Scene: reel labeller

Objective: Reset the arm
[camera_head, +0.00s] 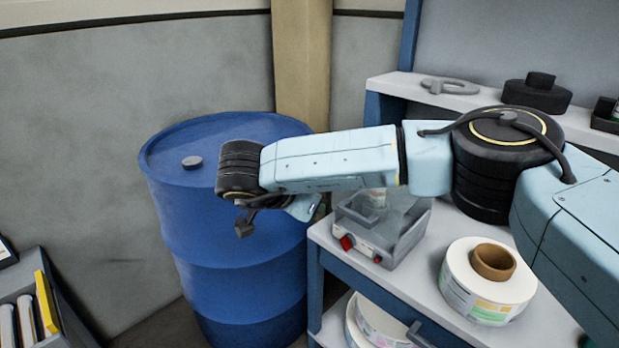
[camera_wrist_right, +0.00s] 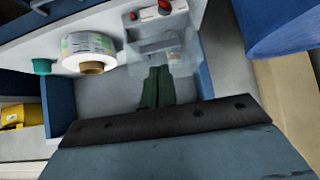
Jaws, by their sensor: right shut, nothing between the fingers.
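My right arm crosses the head view from the right, above the bench, and its wrist hangs in front of the blue drum. My right gripper (camera_head: 244,228) points down at the drum's front side, small and partly hidden by the wrist. In the right wrist view its two dark green fingers (camera_wrist_right: 157,88) lie together with nothing between them. The grey labeller (camera_head: 405,240) with red knobs stands on the bench below my forearm, which covers part of it. It also shows in the right wrist view (camera_wrist_right: 150,22). My left gripper is out of view.
The blue drum (camera_head: 225,265) stands left of the bench (camera_head: 430,280). A large white label reel (camera_head: 487,292) with a brown core sits on the bench. A raised shelf (camera_head: 400,84) behind holds a grey ring and a black part. A bin with a yellow item (camera_head: 46,300) is at lower left.

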